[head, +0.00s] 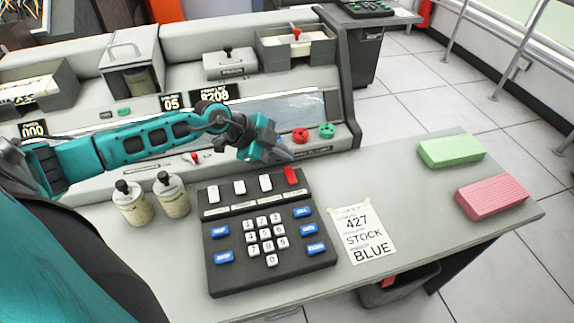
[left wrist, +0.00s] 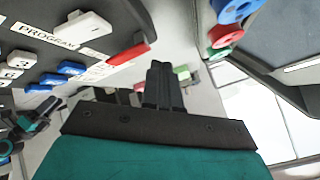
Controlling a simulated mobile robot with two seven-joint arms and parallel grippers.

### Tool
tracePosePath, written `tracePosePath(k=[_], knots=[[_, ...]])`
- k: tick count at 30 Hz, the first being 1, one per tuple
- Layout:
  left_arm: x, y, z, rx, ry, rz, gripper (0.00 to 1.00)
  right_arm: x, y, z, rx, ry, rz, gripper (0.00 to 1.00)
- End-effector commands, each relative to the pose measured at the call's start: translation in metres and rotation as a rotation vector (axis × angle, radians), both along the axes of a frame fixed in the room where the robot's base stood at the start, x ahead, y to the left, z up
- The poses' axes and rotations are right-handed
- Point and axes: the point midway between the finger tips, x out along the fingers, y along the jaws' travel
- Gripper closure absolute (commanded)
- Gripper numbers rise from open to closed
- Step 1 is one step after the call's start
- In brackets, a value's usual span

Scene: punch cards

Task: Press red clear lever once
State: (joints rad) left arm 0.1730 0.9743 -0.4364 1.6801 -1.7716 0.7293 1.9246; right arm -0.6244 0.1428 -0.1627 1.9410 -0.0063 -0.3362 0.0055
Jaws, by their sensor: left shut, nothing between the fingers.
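The red clear lever (head: 291,176) stands at the top right corner of the dark keypad unit (head: 215,272), in a row with several white levers. It also shows in the left wrist view (left wrist: 128,53), left of my fingers. My left gripper (head: 283,154) is shut and empty. In the head view its tip appears just above and behind the red lever; a small gap shows between them. In the left wrist view the closed fingers (left wrist: 163,85) point away from the camera and do not touch the lever.
Two cream stamps with black knobs (head: 171,195) stand left of the keypad. A note (head: 363,234) lies to its right. Green (head: 452,151) and pink (head: 492,196) card stacks lie at the far right. Behind is a console with red (head: 300,135) and green (head: 327,130) knobs.

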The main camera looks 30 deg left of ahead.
Motion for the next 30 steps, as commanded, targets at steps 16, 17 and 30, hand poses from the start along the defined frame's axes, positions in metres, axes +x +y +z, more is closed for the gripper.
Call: tracePosePath(k=[16, 17, 30], knots=[[-0.0004, -0.0008, -0.0036, -0.001, 0.0, 0.0, 1.0, -0.0001, 0.0, 0.0043, 0.0, 0.0, 0.0, 0.57], [-0.0004, -0.0009, -0.0046, -0.001, 0.0, 0.0, 1.0, -0.0001, 0.0, 0.0052, 0.0, 0.001, 0.0, 0.57], [-0.0007, -0.0008, -0.0089, 0.0, 0.0, 0.0, 1.0, -0.0002, 0.0, 0.0056, 0.0, 0.001, 0.0, 0.57]])
